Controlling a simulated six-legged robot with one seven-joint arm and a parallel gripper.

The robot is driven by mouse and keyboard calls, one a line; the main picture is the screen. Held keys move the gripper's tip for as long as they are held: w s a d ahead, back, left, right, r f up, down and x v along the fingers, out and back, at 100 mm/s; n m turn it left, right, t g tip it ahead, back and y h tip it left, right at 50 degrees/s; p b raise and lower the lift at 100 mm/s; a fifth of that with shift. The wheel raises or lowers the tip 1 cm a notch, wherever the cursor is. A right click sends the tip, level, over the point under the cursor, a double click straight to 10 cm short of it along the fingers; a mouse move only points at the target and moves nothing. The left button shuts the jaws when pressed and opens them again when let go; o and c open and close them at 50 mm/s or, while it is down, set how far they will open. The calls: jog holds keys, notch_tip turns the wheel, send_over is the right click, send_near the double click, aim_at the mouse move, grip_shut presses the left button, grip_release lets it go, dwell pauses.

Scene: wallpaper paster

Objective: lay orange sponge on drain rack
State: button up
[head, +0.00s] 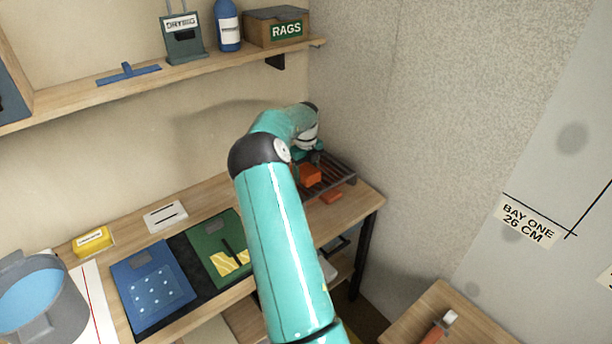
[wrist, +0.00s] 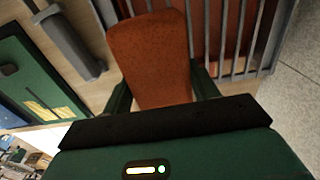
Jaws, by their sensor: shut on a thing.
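The orange sponge (wrist: 150,55) is held between the two fingers of my gripper (wrist: 163,88) in the wrist view. In the head view the sponge (head: 309,175) is at the near-left part of the drain rack (head: 343,171), partly behind my arm. The rack has dark parallel slats, and they also show beside the sponge in the wrist view (wrist: 241,40). I cannot tell whether the sponge touches the slats. My gripper (head: 312,158) is small and partly hidden in the head view.
Green (head: 212,244) and blue (head: 150,285) mats, a yellow box (head: 93,241) and a grey bucket (head: 45,310) are along the bench. A textured wall (head: 420,110) stands close right of the rack.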

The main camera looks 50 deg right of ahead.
aim_at(306, 168)
jog(key=shift+f, duration=1)
jog(key=shift+f, duration=0.15)
jog(key=o, duration=1)
notch_tip(306, 168, up, 12)
jog(key=shift+a+r, duration=0.1)
jog(key=shift+r, duration=0.15)
